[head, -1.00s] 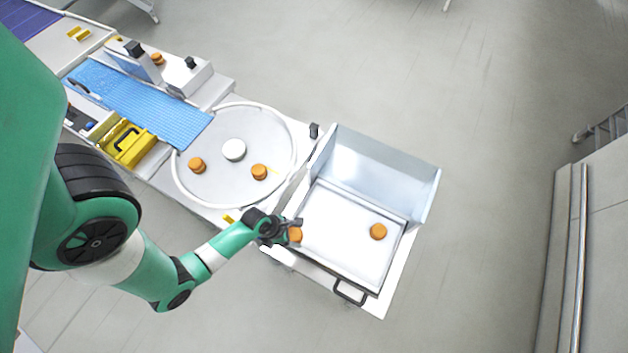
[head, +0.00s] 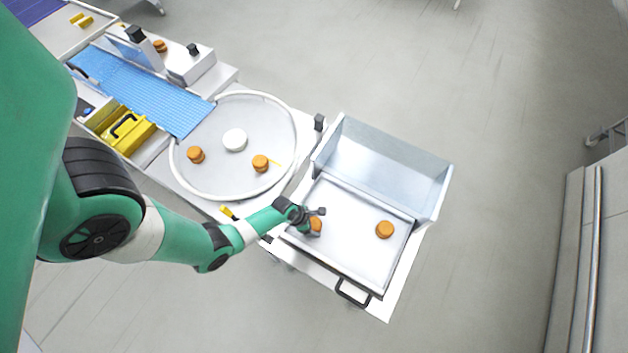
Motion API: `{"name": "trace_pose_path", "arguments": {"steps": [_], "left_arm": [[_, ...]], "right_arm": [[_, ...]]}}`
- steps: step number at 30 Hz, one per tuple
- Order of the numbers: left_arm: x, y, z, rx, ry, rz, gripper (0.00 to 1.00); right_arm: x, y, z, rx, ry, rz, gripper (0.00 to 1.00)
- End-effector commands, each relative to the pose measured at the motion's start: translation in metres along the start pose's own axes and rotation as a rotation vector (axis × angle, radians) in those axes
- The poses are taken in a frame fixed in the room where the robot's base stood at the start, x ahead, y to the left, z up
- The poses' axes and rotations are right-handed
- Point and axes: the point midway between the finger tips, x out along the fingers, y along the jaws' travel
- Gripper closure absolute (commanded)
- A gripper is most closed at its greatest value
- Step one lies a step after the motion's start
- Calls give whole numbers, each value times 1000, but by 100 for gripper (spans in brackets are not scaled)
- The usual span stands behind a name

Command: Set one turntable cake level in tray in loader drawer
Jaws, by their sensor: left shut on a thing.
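My left gripper (head: 316,220) is shut on an orange-brown cake (head: 316,226) over the left part of the white tray (head: 345,249). The gripper partly hides this cake, and I cannot tell whether it touches the tray. The tray lies in the pulled-out loader drawer (head: 374,304). Another cake (head: 384,229) sits in the tray's right part. Two more cakes, one at the left (head: 196,155) and one at the right (head: 260,163), sit on the round turntable (head: 220,178) around its white hub (head: 235,140). My right gripper is not in view.
A grey metal bin-like housing (head: 390,165) rises along the drawer's far side. A blue belt (head: 150,95) leads to the turntable, with a yellow block (head: 128,134) beside it. A black handle (head: 352,293) is at the drawer front.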

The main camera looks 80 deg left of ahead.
Motion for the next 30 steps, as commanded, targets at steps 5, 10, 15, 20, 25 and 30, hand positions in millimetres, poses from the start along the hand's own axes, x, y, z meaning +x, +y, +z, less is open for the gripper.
{"name": "trace_pose_path", "arguments": {"steps": [5, 10, 15, 20, 25, 30], "left_arm": [[2, 0, -1, 0, 0, 0, 18], [2, 0, -1, 0, 0, 0, 0], [1, 0, -1, 0, 0, 0, 0], [-17, 0, 2, -1, -1, 2, 0], [-58, 0, 2, -2, -1, 3, 0], [-104, 0, 4, -3, 0, 2, 0]], "right_arm": [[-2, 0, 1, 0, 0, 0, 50], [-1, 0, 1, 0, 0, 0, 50], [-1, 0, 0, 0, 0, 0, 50], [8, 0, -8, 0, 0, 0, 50], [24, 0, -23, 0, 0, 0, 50], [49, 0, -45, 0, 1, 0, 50]]}}
